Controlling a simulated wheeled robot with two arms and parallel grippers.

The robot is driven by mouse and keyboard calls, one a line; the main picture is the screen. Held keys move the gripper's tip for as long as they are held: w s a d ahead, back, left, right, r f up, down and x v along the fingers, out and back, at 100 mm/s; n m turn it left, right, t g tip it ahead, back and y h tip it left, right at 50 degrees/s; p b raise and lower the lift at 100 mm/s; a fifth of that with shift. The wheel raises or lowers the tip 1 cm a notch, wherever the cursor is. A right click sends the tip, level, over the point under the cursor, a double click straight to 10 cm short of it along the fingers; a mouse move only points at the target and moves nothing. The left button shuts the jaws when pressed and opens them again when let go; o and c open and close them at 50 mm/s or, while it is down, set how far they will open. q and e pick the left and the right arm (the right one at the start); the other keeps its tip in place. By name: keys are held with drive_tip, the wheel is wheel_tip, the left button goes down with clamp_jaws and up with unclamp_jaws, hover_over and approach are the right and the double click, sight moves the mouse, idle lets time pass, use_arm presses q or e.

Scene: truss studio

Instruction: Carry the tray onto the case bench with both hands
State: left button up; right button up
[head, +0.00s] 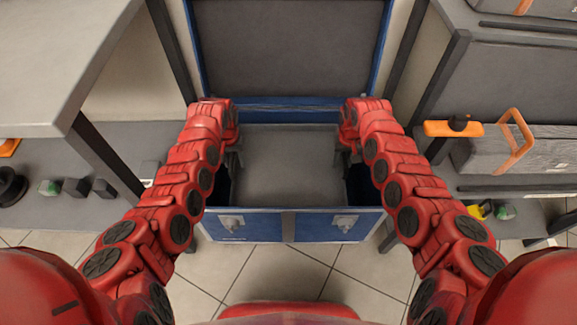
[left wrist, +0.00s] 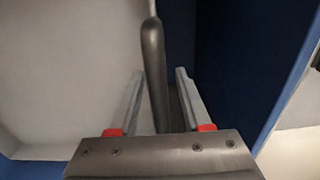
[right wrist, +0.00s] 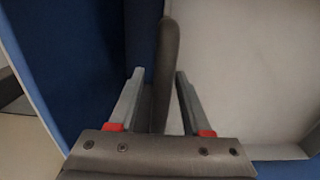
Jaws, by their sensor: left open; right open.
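The grey tray (head: 288,165) sits inside an open blue case (head: 262,226), between my two arms. My left gripper (head: 234,156) is at the tray's left side. In the left wrist view its open fingers stand on both sides of a dark tray handle (left wrist: 153,65), with gaps showing. My right gripper (head: 342,156) is at the right side. In the right wrist view its open fingers likewise straddle the other handle (right wrist: 166,65). The tray's pale floor also shows in the left wrist view (left wrist: 70,75) and right wrist view (right wrist: 235,75). I cannot make out a separate case bench.
The case's raised lid (head: 290,48) stands behind the tray. A grey table (head: 55,55) is at left, above a shelf with small items. At right, a shelf holds a grey toolbox (head: 520,155) with an orange handle. Tiled floor lies in front.

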use_arm(q)
drive_tip(key=shift+f, duration=0.35)
use_arm(e)
drive_tip(key=shift+f, duration=0.4)
use_arm(q)
clamp_jaws()
use_arm(e)
clamp_jaws()
idle(0.7)
